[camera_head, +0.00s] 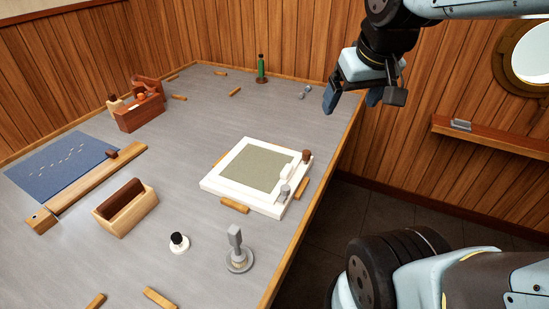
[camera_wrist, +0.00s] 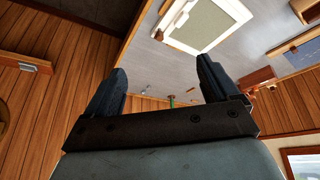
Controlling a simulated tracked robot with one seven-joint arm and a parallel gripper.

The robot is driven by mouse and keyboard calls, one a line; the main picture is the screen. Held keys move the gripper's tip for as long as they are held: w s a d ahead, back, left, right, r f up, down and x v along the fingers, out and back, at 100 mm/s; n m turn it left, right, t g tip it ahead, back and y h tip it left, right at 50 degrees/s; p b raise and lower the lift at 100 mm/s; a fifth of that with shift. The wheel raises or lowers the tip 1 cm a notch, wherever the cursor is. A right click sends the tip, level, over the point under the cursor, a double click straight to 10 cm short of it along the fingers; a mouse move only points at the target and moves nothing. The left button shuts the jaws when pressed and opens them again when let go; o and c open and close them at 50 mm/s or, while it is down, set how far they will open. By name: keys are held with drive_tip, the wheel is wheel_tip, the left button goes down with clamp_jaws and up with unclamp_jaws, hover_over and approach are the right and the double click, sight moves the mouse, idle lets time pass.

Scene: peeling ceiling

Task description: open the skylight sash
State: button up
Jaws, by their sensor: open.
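The skylight sash (camera_head: 250,167) is a greenish-grey panel in a white square frame (camera_head: 212,184), lying on the grey table near its right edge. It looks closed, flat in the frame. A brown knob (camera_head: 307,155) and white and grey fittings (camera_head: 285,187) sit along its right side. In the wrist view the sash (camera_wrist: 212,22) shows at the top, beyond the fingers. My gripper (camera_head: 358,97) is open and empty, above and past the table's right edge, apart from the sash. In the wrist view its two fingers (camera_wrist: 160,95) stand wide apart.
On the table (camera_head: 185,100) stand a grey post on a round base (camera_head: 238,250), a small black-topped white knob (camera_head: 179,243), a wooden box (camera_head: 126,208), a red-brown toolbox (camera_head: 140,112) and a green bottle (camera_head: 261,68). A wall shelf (camera_head: 490,136) is at right.

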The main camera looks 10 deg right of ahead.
drive_tip(key=w+a+f+n+g, duration=0.3)
drive_tip(key=w+f+n, duration=0.3)
drive_tip(key=w, duration=0.6)
drive_tip(key=n+g, duration=0.2)
drive_tip(key=n, duration=0.2)
hover_over(287, 168)
wheel_tip(287, 168, down, 14)
wheel_tip(287, 168, down, 13)
drive_tip(key=shift+s+f, duration=0.1)
drive_tip(key=shift+f, duration=0.05)
drive_tip(key=c, duration=1.5)
